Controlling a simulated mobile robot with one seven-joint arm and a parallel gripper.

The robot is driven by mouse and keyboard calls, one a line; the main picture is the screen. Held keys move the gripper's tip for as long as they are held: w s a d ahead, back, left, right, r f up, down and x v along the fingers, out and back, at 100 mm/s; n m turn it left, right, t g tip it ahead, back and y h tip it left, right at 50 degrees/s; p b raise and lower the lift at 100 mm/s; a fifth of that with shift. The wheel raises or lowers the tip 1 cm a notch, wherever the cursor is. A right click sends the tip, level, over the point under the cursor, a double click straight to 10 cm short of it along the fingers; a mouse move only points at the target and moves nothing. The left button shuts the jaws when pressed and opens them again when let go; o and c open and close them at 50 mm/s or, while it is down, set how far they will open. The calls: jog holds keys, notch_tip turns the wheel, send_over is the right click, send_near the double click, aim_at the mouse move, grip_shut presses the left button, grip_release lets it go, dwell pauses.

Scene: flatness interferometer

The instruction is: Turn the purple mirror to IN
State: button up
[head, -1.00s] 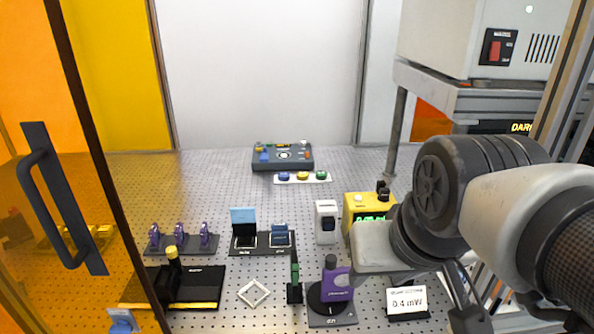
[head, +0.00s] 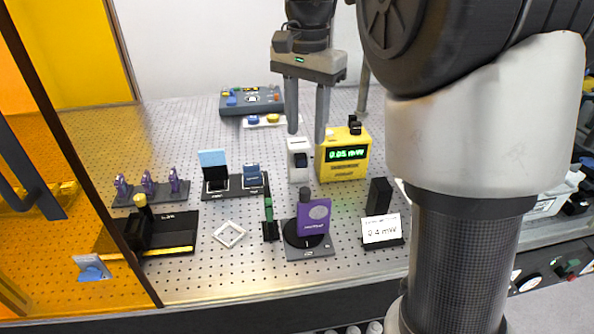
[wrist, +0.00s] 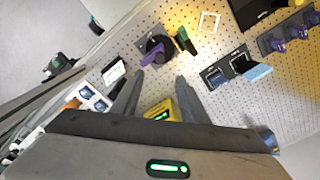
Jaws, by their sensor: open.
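The purple mirror (head: 313,217) stands upright on a round black turntable set on a grey base plate (head: 312,252) near the front of the perforated table. A dark knob sits at its top. In the wrist view the purple mirror (wrist: 184,40) shows beyond the fingers, above the picture's middle. Markings on its base are too small to read. My gripper (head: 307,138) is open and empty, fingers pointing down, above and behind the mirror in the head view. It touches nothing that I can see.
A yellow power meter (head: 344,160) reads about 0.05 mW behind the mirror. A white card reading 0.4 mW (head: 381,229) stands right of it. A slim green-black post (head: 269,218) stands close on its left. A white square frame (head: 229,234) lies flat farther left.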

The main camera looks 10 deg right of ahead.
aim_at(305, 190)
notch_tip(305, 190, down, 16)
jog(key=shift+r+b, duration=0.1)
jog(key=shift+b, duration=0.5)
grip_shut()
